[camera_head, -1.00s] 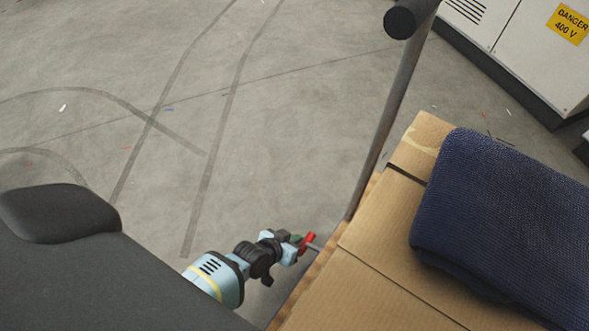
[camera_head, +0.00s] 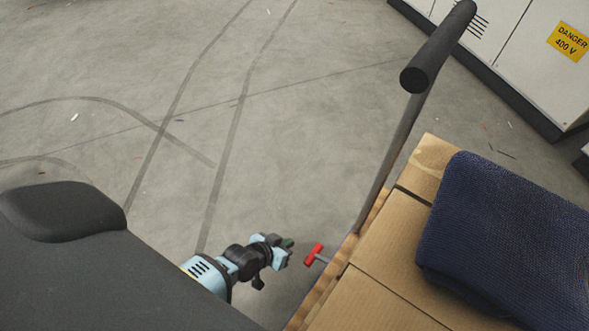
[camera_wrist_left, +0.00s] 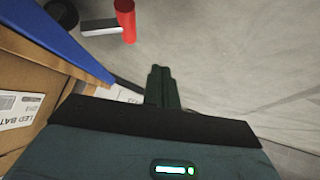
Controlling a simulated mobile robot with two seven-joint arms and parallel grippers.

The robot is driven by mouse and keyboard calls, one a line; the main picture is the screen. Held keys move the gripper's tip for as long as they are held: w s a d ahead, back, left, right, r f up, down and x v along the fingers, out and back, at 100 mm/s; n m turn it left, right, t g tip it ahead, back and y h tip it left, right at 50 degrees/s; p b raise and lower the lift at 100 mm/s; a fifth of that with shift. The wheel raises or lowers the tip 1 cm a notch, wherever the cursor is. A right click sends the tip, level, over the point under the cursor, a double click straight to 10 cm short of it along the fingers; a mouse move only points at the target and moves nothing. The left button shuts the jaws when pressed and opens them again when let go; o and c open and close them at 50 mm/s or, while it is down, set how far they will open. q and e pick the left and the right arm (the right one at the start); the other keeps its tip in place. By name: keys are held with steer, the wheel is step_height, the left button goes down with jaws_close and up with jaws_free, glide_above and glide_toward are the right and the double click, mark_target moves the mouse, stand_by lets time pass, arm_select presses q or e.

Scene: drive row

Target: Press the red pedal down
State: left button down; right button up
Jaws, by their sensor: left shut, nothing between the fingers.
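The red pedal (camera_head: 314,254) sticks out on a short grey arm from the lower side of the cart that carries the cardboard boxes. In the left wrist view the red pedal (camera_wrist_left: 125,20) shows near the top, beyond the fingertips and to their left. My left gripper (camera_head: 289,244) is shut and empty, just left of the pedal in the head view, with a small gap between them. Its closed dark green fingers show in the left wrist view (camera_wrist_left: 161,76). How far the pedal is pressed I cannot tell. My right gripper is not in view.
Cardboard boxes (camera_head: 388,283) stand on the cart, with a folded dark blue blanket (camera_head: 505,235) on top. The cart's grey handle (camera_head: 437,50) rises beside them. White cabinets (camera_head: 505,45) with a yellow danger sign stand at the back right.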

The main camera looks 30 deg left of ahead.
arm_select(q)
steer(key=s+a+r+p, duration=0.2)
steer(key=s+a+r, duration=0.1)
steer(key=s, duration=0.1)
steer(key=shift+s+a+r, duration=0.2)
steer(key=shift+a+r, duration=0.05)
steer(key=shift+r, duration=0.05)
stand_by(0.4)
